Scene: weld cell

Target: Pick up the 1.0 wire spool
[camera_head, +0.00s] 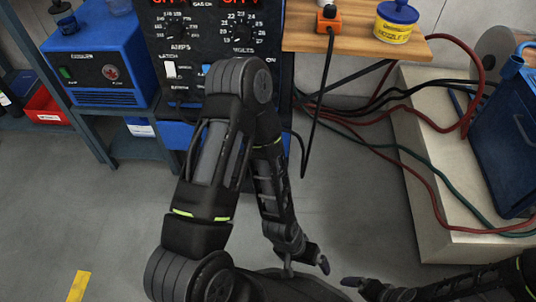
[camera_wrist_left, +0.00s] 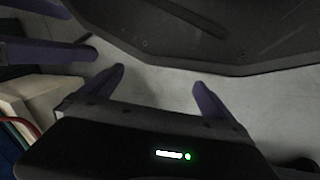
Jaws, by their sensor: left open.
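No spool with a readable 1.0 label shows in either view. A grey round disc (camera_head: 493,52) stands at the right edge of the head view, partly hidden by a blue case; I cannot tell whether it is a spool. My left gripper (camera_head: 306,268) hangs low in front of my body, far from the disc. In the left wrist view the left gripper (camera_wrist_left: 158,79) is open, with bare floor between its fingers. My right gripper (camera_head: 356,289) is close by at the lower right; its two purple fingers show apart in the left wrist view (camera_wrist_left: 82,31).
A welding machine (camera_head: 212,50) with dials stands at the back. A blue unit (camera_head: 105,60) and a red bin (camera_head: 45,108) are left. A wooden shelf (camera_head: 345,38) holds a yellow tub (camera_head: 395,28). Hoses (camera_head: 425,165) trail over a pale block (camera_head: 428,190) beside a blue case (camera_head: 508,140).

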